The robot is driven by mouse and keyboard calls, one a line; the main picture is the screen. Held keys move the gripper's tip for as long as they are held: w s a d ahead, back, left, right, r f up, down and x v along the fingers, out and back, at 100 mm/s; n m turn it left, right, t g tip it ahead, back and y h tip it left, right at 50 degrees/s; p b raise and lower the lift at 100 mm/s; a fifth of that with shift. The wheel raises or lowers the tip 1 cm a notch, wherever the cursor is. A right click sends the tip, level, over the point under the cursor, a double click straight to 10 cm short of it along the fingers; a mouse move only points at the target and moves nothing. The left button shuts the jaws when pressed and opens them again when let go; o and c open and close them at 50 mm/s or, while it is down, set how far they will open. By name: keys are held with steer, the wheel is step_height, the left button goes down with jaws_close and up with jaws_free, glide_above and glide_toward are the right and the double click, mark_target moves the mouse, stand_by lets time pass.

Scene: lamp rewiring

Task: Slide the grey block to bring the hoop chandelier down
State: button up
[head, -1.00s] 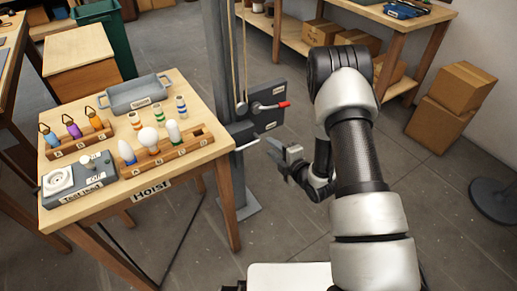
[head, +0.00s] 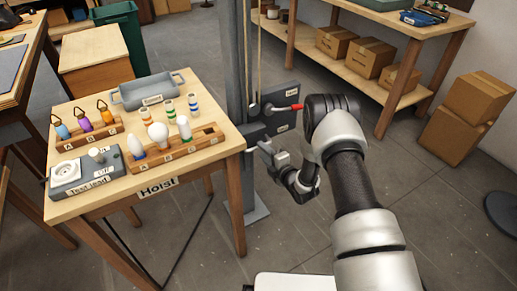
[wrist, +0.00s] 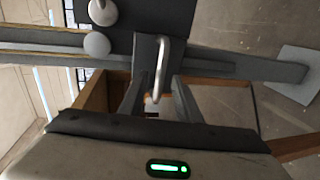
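The hoist's dark grey post (head: 236,60) stands just right of the table. A dark grey plate with small labels (head: 283,115) is fixed to it and carries a red-tipped lever (head: 292,107). In the wrist view, a bent metal handle (wrist: 160,65) stands out from a dark grey block (wrist: 146,50) below the plate. My gripper (head: 264,148) is close to the post, below the lever. In the wrist view its fingers (wrist: 153,97) are apart, with the handle's end seen between them; contact cannot be told. The hoop chandelier is not in view.
A wooden table (head: 215,165) at left holds a grey tray (head: 150,91), a bulb rack (head: 180,150), colored pendants (head: 85,122) and a test box (head: 88,172). Shelves (head: 395,90) with cartons stand behind my arm. Cords run down along the post.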

steer(key=shift+x, duration=2.05)
jaws_close()
